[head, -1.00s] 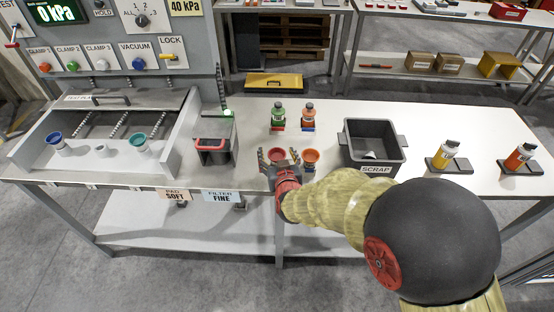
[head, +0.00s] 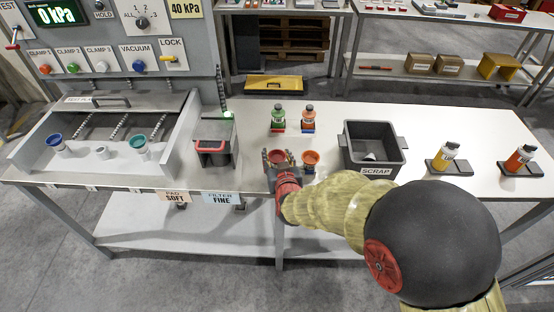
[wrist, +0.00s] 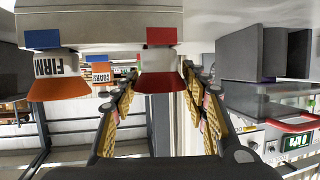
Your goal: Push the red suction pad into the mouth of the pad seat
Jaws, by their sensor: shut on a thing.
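The red suction pad (head: 278,156) is a small red cup on a white body, left of an orange pad in the head view. It stands upright on the bench on a red base; the wrist view shows the red pad (wrist: 158,80) upside down. My gripper (head: 279,160) has its fingers on both sides of the red pad, shut on it. The white pad seat (head: 101,152) with an empty-looking mouth stands in the test bay at left, between the blue pad (head: 55,141) and the teal pad (head: 138,143). Its inside is too small to make out.
The orange pad (head: 310,157), marked FIRM in the wrist view, stands close to the right of my gripper. Green (head: 278,119) and orange (head: 308,117) filters stand behind. A grey box with red handle (head: 212,148) lies left; the scrap bin (head: 400,160) lies right.

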